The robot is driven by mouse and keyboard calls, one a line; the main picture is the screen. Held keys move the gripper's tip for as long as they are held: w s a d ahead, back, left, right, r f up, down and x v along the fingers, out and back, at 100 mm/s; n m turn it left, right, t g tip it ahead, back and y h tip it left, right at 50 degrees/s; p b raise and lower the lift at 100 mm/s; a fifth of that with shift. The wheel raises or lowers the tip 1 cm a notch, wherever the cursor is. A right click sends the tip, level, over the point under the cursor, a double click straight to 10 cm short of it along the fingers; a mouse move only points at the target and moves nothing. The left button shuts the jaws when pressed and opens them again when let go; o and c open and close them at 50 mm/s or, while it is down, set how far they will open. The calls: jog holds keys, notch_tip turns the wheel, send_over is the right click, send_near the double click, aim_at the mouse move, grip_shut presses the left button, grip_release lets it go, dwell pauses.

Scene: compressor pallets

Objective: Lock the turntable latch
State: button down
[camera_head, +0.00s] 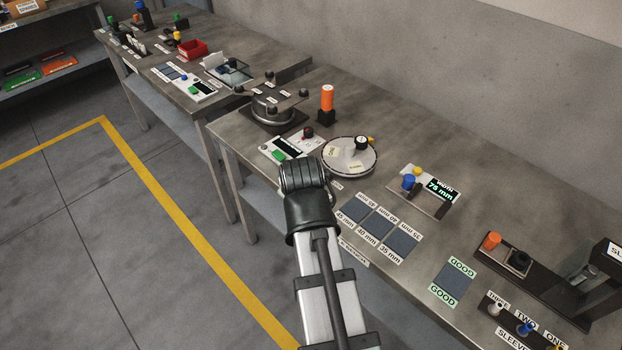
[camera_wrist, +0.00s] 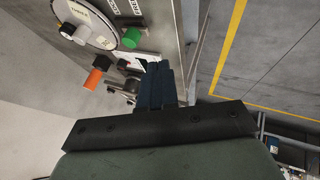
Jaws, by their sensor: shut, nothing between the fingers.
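The turntable (camera_head: 341,169) is a round, pale disc with yellow labels, on the bench just right of and beyond my arm's end in the head view. It also shows at the top left of the wrist view (camera_wrist: 98,19). A black knob with a white top (camera_head: 361,143) stands at its far edge, with a small yellow part (camera_head: 371,139) beside it. My gripper (camera_wrist: 158,72) is shut and empty, apart from the turntable. My arm hides its fingers in the head view.
An orange cylinder (camera_head: 327,98) stands on a black base behind the turntable. A panel with a green button (camera_head: 279,155) lies to its left, near a dark round fixture (camera_head: 272,109). A width display (camera_head: 440,189) and grey pads (camera_head: 379,223) lie to the right.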

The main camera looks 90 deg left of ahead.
jog(key=x, duration=1)
jog(key=shift+a+f, duration=0.15)
jog(key=shift+a, duration=0.1)
jog(key=shift+w+a, duration=0.8)
jog(key=shift+a, duration=0.1)
jog(key=shift+w+a, duration=0.45)
jog(key=shift+a, duration=0.05)
jog(key=shift+w+a, duration=1.3)
